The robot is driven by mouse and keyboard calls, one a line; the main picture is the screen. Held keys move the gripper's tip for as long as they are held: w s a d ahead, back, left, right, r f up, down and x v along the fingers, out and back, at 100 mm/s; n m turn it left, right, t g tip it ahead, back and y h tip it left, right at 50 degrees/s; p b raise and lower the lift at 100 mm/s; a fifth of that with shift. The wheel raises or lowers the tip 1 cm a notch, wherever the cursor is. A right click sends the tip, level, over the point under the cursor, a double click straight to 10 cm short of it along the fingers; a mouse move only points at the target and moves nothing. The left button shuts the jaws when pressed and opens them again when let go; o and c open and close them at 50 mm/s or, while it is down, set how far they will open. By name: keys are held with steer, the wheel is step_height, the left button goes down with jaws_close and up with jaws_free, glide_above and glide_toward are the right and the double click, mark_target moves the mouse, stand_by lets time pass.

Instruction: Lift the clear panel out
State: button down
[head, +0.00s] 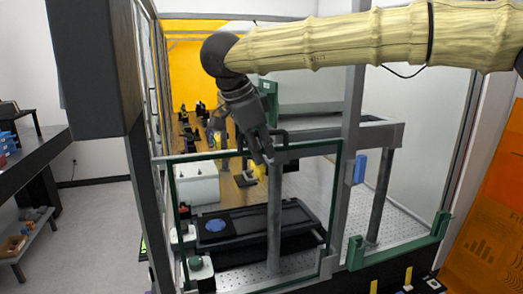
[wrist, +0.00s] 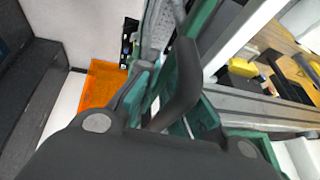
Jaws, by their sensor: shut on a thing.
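The clear panel is see-through with a green frame (head: 173,205) and stands upright at the front of the metal enclosure in the head view. A dark handle (head: 279,136) sits at its top edge. My gripper (head: 265,155) reaches down from above and is shut on this handle. In the wrist view, the dark handle (wrist: 180,92) lies between my fingers, with the green frame (wrist: 202,18) running behind it. The exact finger contact is partly hidden. I cannot tell whether the panel's lower edge is seated or raised.
Behind the panel, a black instrument bed (head: 285,216) with a blue disc (head: 215,225) sits on a perforated plate. A grey post (head: 350,150) stands right of the panel. A green bracket (head: 400,253) is at the lower right. A dark bench (head: 35,155) stands at left.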

steer(key=shift+r, duration=0.35)
steer(key=shift+r+p, duration=5.25)
steer(key=shift+p, duration=0.1)
steer(key=shift+r, duration=1.2)
steer(key=s+d+r, duration=0.2)
steer(key=s+d, duration=0.1)
steer(key=s, duration=0.8)
steer(key=shift+s+d, duration=0.2)
steer(key=shift+d, duration=0.15)
